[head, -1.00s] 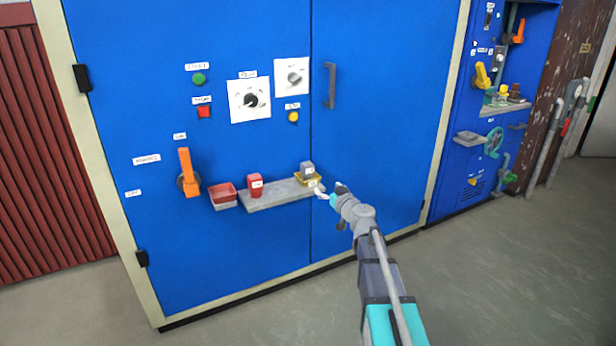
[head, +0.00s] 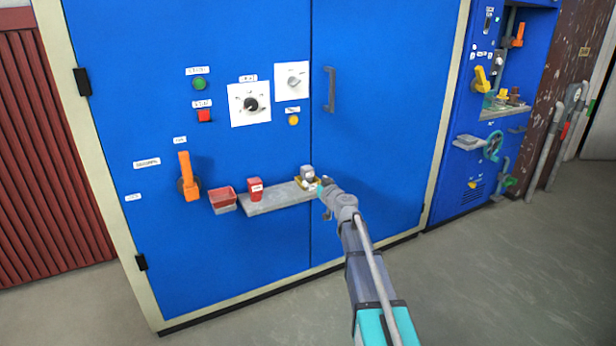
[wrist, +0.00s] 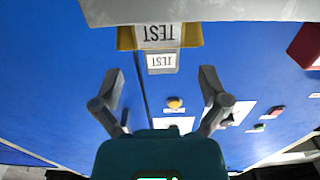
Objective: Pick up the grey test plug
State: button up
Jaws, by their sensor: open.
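The grey test plug (head: 306,173) stands in a small yellow holder (head: 299,183) at the right end of a grey shelf on the blue cabinet. In the wrist view, which is upside down, the plug (wrist: 162,62) shows a white TEST label, and the yellow holder (wrist: 125,38) has a TEST label too. My gripper (head: 322,187) is just right of and in front of the plug in the head view. In the wrist view my gripper (wrist: 160,72) is open and empty, with the plug centred ahead between its fingertips. I cannot tell the remaining distance.
A red block (head: 255,188) with a white label stands further left on the grey shelf (head: 275,200). A red tray (head: 222,198) and an orange lever (head: 188,178) are left of it. Dials, buttons and a door handle (head: 330,90) sit above. Floor in front is clear.

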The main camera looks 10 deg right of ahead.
aim_at(310, 174)
jog(key=shift+w+a, duration=0.1)
jog(key=shift+w, duration=0.15)
jog(key=shift+w, duration=0.1)
jog(key=shift+r+p+x, duration=0.15)
jog(key=shift+x, duration=1.1)
jog(key=shift+r+p+x, duration=0.15)
jog(key=shift+x, duration=1.1)
jog(key=shift+a, duration=0.1)
jog(key=shift+c, duration=0.2)
grip_shut()
jog(key=shift+r, duration=0.2)
